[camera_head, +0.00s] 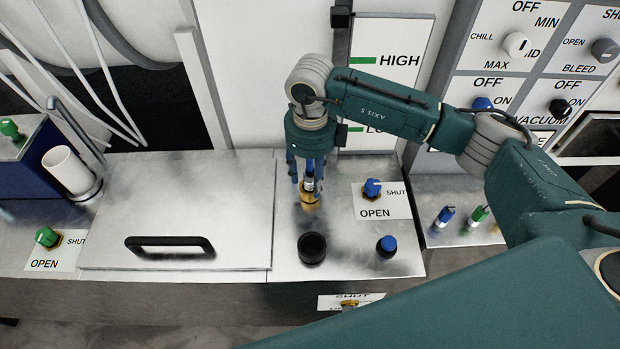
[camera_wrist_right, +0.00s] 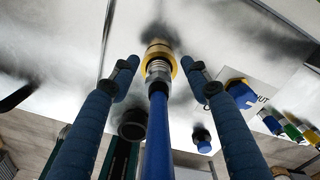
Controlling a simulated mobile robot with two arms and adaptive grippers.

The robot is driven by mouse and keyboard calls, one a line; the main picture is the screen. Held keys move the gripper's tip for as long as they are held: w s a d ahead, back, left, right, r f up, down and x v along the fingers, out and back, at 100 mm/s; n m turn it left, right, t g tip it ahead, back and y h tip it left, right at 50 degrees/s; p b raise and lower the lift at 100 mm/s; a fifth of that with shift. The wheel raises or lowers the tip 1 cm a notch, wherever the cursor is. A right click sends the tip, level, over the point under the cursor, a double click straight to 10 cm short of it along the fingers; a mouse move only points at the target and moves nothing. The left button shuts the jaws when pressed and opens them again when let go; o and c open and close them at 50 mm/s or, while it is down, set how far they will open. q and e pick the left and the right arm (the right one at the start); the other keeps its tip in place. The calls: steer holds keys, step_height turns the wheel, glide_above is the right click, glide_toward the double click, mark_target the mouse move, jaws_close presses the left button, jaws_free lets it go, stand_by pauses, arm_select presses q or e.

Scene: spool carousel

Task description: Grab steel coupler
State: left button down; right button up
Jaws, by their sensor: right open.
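The steel coupler (camera_wrist_right: 158,70) sits upright on a brass fitting (camera_wrist_right: 158,47) on the metal bench top, with a blue hose (camera_wrist_right: 159,130) running from it toward the wrist camera. In the head view the coupler (camera_head: 309,186) shows small above the brass fitting (camera_head: 310,203), partly hidden by the fingers. My right gripper (camera_head: 308,178) points down over it. In the right wrist view the open fingers of the gripper (camera_wrist_right: 160,66) stand on either side of the coupler and hose, with a visible gap on both sides. My left gripper is not in view.
A black round socket (camera_head: 312,248) and a blue-capped fitting (camera_head: 387,246) stand in front of the coupler. A blue valve knob (camera_head: 372,188) is to its right. A lid with a black handle (camera_head: 170,246) lies left. A labelled white panel (camera_head: 385,85) rises behind.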

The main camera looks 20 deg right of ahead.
steer(key=shift+f, duration=0.15)
jaws_close()
steer(key=shift+a+r, duration=0.1)
steer(key=shift+r, duration=0.1)
